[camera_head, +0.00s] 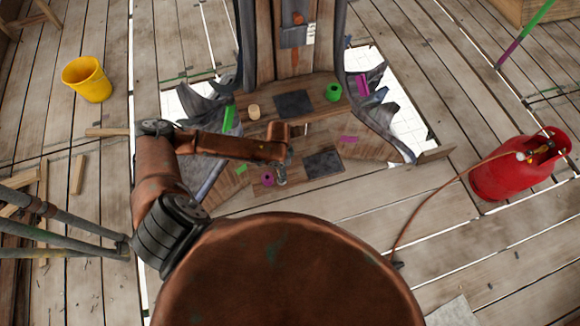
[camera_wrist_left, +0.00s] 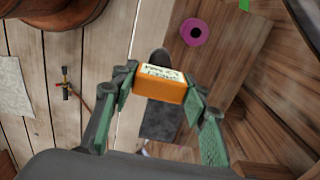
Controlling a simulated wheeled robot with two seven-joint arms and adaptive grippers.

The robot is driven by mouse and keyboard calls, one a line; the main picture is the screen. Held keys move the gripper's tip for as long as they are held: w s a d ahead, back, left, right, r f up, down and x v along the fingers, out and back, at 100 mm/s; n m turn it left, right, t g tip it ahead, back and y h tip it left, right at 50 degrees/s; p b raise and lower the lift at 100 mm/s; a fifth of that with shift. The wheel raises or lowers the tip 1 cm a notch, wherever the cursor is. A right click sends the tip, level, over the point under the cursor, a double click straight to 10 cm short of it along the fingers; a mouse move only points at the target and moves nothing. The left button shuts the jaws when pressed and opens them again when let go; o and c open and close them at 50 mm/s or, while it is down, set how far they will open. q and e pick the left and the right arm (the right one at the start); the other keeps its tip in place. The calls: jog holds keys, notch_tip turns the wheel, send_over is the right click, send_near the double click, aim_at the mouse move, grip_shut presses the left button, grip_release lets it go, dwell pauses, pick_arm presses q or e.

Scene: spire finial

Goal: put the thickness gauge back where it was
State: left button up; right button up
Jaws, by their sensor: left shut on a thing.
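My left gripper (camera_head: 281,172) is above the wooden boards near the lower edge of the spire opening. In the left wrist view, my left gripper (camera_wrist_left: 160,84) is shut on an orange block-shaped thing with a white printed label, which I take to be the thickness gauge (camera_wrist_left: 162,90). The gauge is held between the two green-grey fingers; in the head view it cannot be made out. A dark rectangular mat (camera_wrist_left: 160,122) shows beyond it. In the head view two dark mats lie on the boards, one nearer (camera_head: 323,163) and one farther (camera_head: 294,104). My right gripper is not in view.
A magenta roll (camera_head: 267,178) lies close beside the left gripper. A green roll (camera_head: 333,92) and a tan cylinder (camera_head: 254,112) stand by the far mat. Jagged grey sheets (camera_head: 376,128) flank the boards.

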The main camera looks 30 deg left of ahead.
pick_arm(q)
jog(key=w+a+f+b, duration=0.1)
jog(key=w+f+b, duration=0.3)
jog(key=w+f, duration=0.4)
jog(key=shift+w+f, duration=0.25)
jog(key=shift+f, duration=1)
jog(key=shift+f, duration=0.15)
jog(key=o, duration=1.3)
